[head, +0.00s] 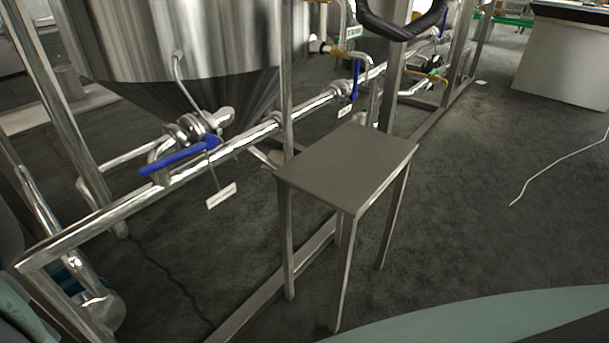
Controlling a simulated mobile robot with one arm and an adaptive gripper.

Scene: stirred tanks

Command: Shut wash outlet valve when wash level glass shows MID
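A valve with a long blue lever (180,158) sits on the pipe under the cone of the large steel tank (185,40). Its lever slants down to the left, roughly along the front rail. A white tag (221,196) hangs below it, its text too small to read. A second valve with a blue lever (355,82) stands farther back on the pipework, its lever pointing roughly upright. I cannot tell which is the wash outlet valve. I cannot make out a level glass or its reading. My gripper is not in view.
A small grey metal table (347,165) stands right of the near valve, against the steel frame. A frame rail (150,195) runs in front of the valve. Dark floor is open to the right, with a white cable (550,172) and a white counter (562,65) beyond.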

